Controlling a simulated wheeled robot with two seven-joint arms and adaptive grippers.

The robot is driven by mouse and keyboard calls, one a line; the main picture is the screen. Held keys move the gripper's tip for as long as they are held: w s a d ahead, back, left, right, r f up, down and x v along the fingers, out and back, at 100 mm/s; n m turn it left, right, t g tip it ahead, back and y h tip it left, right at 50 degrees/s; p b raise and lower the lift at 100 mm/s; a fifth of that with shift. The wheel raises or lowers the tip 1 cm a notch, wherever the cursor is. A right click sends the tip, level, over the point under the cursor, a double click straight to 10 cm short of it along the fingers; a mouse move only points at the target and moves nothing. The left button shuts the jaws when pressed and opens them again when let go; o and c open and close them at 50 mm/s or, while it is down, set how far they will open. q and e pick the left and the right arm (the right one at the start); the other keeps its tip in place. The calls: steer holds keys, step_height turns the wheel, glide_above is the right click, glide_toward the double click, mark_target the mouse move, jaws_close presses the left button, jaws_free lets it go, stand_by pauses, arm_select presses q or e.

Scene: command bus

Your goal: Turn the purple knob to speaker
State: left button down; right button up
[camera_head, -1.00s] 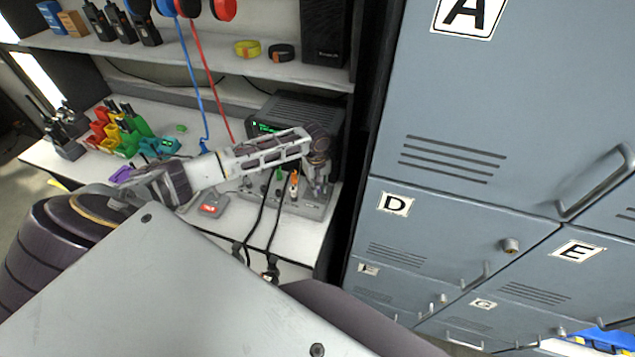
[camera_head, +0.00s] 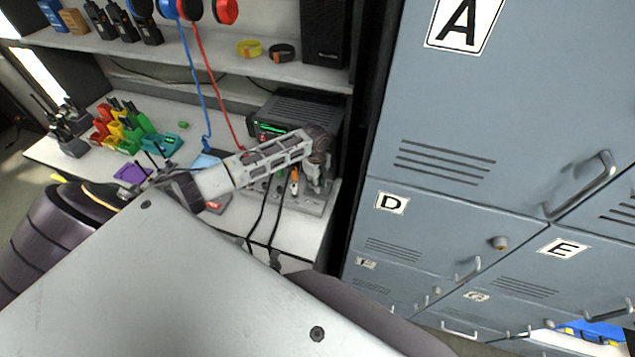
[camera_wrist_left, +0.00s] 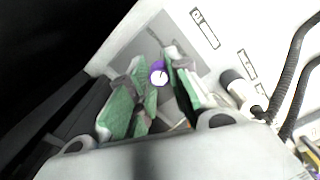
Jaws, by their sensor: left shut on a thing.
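The purple knob (camera_wrist_left: 158,72) shows in the left wrist view between my left gripper's two green-padded fingers. It has a pale face with a dark pointer mark. My left gripper (camera_wrist_left: 160,88) is shut on the knob. In the head view my left gripper (camera_head: 318,180) points down at the right end of the grey panel (camera_head: 312,204), and the knob is hidden there. The labels (camera_wrist_left: 204,28) beside the knob in the wrist view are too small to read. My right gripper is not in view.
A black radio unit (camera_head: 300,110) stands behind the panel. Black cables (camera_head: 262,215) run from the panel over the table's front edge. Grey lockers (camera_head: 440,150) rise close on the right. Coloured chargers with handsets (camera_head: 125,130) stand at the table's left.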

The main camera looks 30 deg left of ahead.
arm_select(q)
steer(key=shift+a+n, duration=0.1)
steer(key=shift+n, duration=1.4)
steer(key=c, duration=1.3)
jaws_free()
step_height(320, 180, up, 12)
steer(key=shift+s, duration=0.2)
